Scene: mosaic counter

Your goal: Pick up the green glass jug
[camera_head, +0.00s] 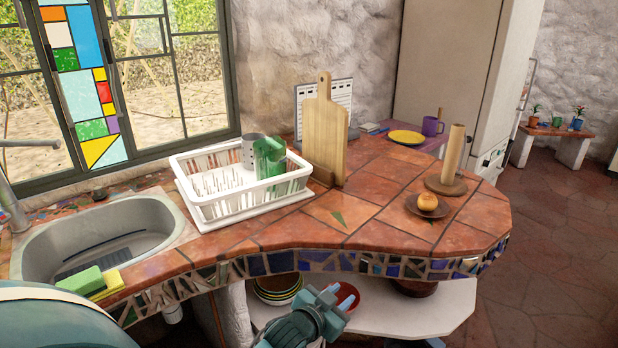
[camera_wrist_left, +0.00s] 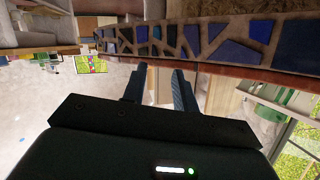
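The green glass jug (camera_head: 269,158) stands in the white dish rack (camera_head: 255,206) on the tiled counter, in its back right part next to a grey cup. My left gripper (camera_head: 341,297) is in front of the counter edge and below its top, well apart from the jug. In the left wrist view its two fingers (camera_wrist_left: 160,82) are apart with nothing between them. A small dark part at the bottom edge of the head view may be my right gripper; its fingers do not show.
A wooden cutting board (camera_head: 325,130) stands right of the rack. The sink (camera_head: 100,240) is at left. A shelf (camera_head: 415,312) with dishes lies under the counter.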

